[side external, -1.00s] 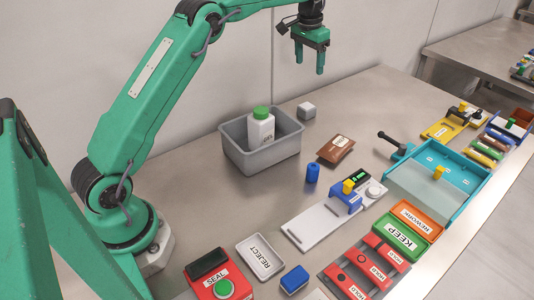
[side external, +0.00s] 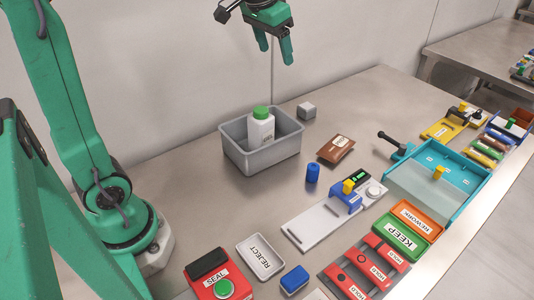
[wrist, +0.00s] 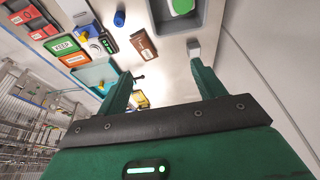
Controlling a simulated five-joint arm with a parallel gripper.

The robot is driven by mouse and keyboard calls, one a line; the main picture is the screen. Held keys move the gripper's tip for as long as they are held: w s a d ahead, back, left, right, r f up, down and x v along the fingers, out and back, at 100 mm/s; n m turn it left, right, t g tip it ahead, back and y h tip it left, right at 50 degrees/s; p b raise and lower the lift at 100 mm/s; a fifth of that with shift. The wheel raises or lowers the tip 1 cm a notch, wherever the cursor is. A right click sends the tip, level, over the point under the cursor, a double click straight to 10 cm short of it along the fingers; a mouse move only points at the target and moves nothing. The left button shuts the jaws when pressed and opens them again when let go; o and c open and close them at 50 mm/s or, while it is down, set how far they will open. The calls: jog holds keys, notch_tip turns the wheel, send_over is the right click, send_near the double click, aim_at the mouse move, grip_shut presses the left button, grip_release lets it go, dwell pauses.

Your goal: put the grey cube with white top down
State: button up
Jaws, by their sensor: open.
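The grey cube with white top (side external: 307,110) rests on the steel table, just right of the grey bin and apart from it. It also shows in the wrist view (wrist: 194,47), beyond the tip of one finger. My gripper (side external: 275,55) is open and empty, high above the table, above and to the left of the cube. In the wrist view its two green fingers (wrist: 160,80) are spread with nothing between them.
A grey bin (side external: 237,153) holds a white bottle with a green cap (side external: 262,125). A turquoise tray (side external: 437,178) and other fixtures fill the right side. The table behind the cube is clear.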

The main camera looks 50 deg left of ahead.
jog(key=s+d+f+t, duration=0.1)
jog(key=s+d+f, duration=0.1)
jog(key=s, duration=0.7)
jog(key=s+d+f+t, duration=0.1)
jog(key=s+f, duration=0.4)
jog(key=s, duration=0.5)
jog(key=shift+s+d+f, duration=0.2)
jog(key=shift+d+f, duration=0.1)
jog(key=shift+d, duration=0.05)
